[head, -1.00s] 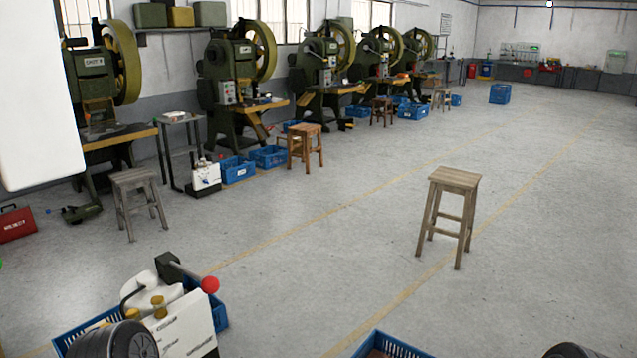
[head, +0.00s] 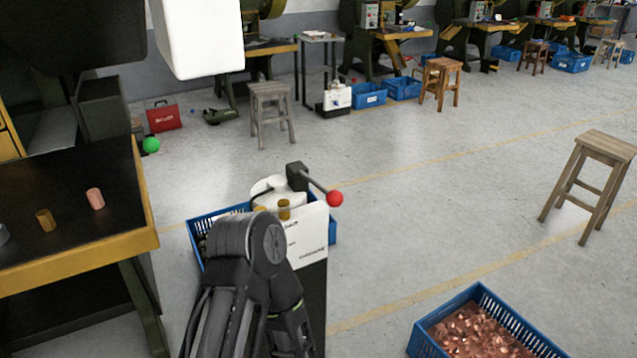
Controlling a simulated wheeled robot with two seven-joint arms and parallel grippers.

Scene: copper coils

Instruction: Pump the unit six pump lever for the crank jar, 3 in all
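A pump unit with a white front panel (head: 309,243) stands at the middle of the head view, its lower part dark. A dark lever (head: 315,184) with a red ball (head: 335,198) on its end slants down to the right from its top. A white rounded container (head: 270,185) and small brass-coloured fittings sit behind the panel. No unit number or crank jar label is readable. One of my dark arms rises in front and hides part of the unit. Neither gripper's fingers are visible.
A blue crate (head: 333,231) lies around or behind the pump unit. Another blue crate of copper pieces (head: 478,334) is at the lower right. A yellow-edged press table (head: 75,272) holds small cylinders at left. A wooden stool (head: 591,185) stands right; floor between is clear.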

